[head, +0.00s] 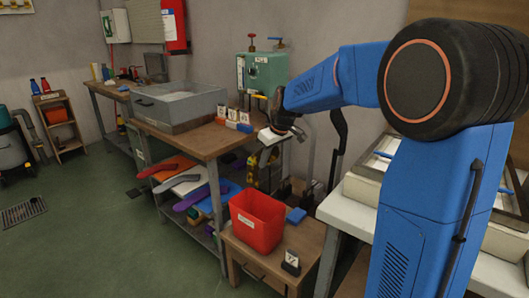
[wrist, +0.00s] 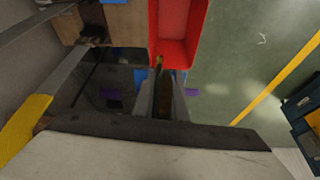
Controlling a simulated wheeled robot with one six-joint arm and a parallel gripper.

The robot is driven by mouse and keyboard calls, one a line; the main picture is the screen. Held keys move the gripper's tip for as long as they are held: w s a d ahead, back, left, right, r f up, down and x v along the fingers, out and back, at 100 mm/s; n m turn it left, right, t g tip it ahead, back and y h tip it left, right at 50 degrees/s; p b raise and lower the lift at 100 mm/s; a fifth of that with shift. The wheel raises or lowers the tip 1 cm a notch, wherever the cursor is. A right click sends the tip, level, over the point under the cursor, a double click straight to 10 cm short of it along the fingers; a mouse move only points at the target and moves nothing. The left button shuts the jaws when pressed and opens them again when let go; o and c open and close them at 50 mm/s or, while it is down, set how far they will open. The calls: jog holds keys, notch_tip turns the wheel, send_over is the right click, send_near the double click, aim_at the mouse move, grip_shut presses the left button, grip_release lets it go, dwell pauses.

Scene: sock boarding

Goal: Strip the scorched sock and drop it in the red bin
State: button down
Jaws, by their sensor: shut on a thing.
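My gripper (wrist: 164,88) is shut on a narrow dark brown thing that looks like the scorched sock (wrist: 166,98). Only a thin strip of it shows between the fingers in the wrist view, with a small yellow spot by its far end. In the head view my gripper (head: 270,148) hangs beside the right end of the workbench, above and behind the red bin. The red bin (head: 257,222) stands open on a low wooden table. It also shows in the wrist view (wrist: 178,50), just beyond the fingertips. Its floor looks empty in the part I see.
The workbench (head: 205,143) carries a grey basin (head: 180,105) and small numbered blocks. Coloured flat sock shapes, orange (head: 166,166) and purple (head: 193,196) among them, lie on the shelves below.

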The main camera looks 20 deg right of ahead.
notch_tip(320, 180, down, 10)
jog(key=shift+w, duration=0.15)
dwell(1.0)
jog(key=c, duration=1.7)
grip_release()
jog(key=shift+r, duration=0.1)
jog(key=v, duration=1.7)
jog(key=shift+r, duration=0.15)
